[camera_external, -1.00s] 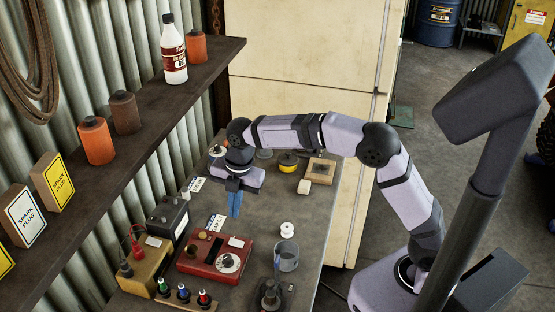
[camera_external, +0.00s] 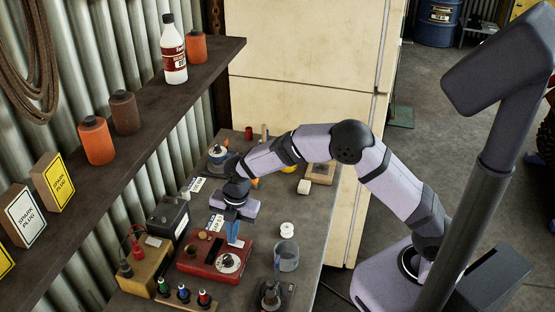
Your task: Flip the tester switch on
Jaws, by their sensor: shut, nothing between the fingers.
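The red tester box (camera_external: 205,271) lies on the workbench, with a round white dial (camera_external: 228,262) on its right part and dark and brass-coloured fittings on its left part. The switch itself is too small to make out for certain. My gripper (camera_external: 232,241) points down with blue fingers shut and empty. Its tips are over the back right part of the tester, near a white label there. I cannot tell whether they touch it.
A black battery (camera_external: 168,218) and a yellow box (camera_external: 146,266) with leads stand left of the tester. A grey mug (camera_external: 286,257) and a white spool (camera_external: 287,230) stand to its right. A rack with coloured-top items (camera_external: 184,295) is in front. The shelf (camera_external: 140,125) overhangs the left.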

